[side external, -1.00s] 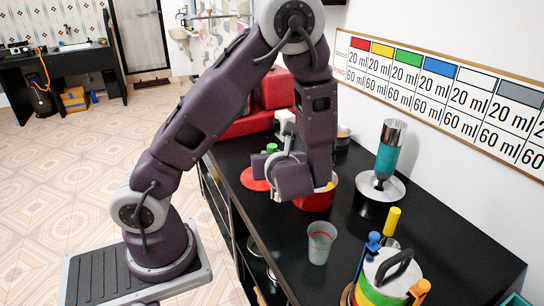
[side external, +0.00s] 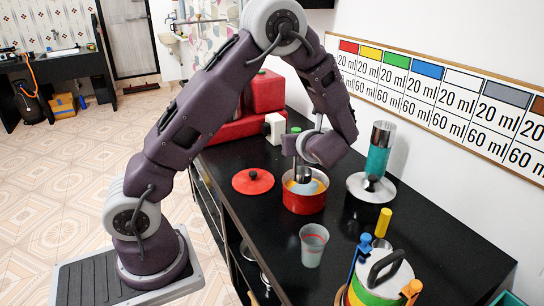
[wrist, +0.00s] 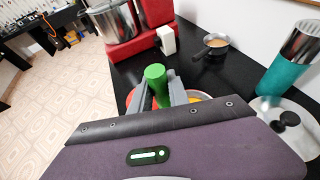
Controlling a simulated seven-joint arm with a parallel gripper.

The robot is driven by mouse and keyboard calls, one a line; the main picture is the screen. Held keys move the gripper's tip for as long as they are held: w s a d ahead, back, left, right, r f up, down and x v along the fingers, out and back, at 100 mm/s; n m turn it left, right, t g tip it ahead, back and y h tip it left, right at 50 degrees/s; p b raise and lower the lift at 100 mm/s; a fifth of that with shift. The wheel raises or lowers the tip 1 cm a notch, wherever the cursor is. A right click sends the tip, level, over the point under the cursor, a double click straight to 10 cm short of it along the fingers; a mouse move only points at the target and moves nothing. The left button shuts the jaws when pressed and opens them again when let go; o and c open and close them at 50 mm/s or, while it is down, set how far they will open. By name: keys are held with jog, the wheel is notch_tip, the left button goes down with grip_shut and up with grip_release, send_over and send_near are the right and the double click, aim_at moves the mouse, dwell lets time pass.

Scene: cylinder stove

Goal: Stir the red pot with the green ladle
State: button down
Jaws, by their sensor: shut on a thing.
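The red pot (side external: 303,204) stands on the black counter with orange-yellow contents; a sliver of those contents shows in the wrist view (wrist: 197,98). My gripper (side external: 297,146) is above the pot, shut on the green ladle. The ladle's green handle top (side external: 296,130) sticks up from the jaws, and it stands between the fingers in the wrist view (wrist: 156,80). A grey metal part (side external: 303,174) shows below the gripper within the pot's rim, seemingly the ladle's lower end. Its contact with the contents is not clear. My gripper (wrist: 163,96) hides much of the pot in the wrist view.
A red lid (side external: 253,181) lies left of the pot.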

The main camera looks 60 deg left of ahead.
jog(key=w+a+r, duration=0.2)
jog(key=w, duration=0.2)
jog(key=shift+a+f, duration=0.1)
jog(key=shift+f, duration=5.7)
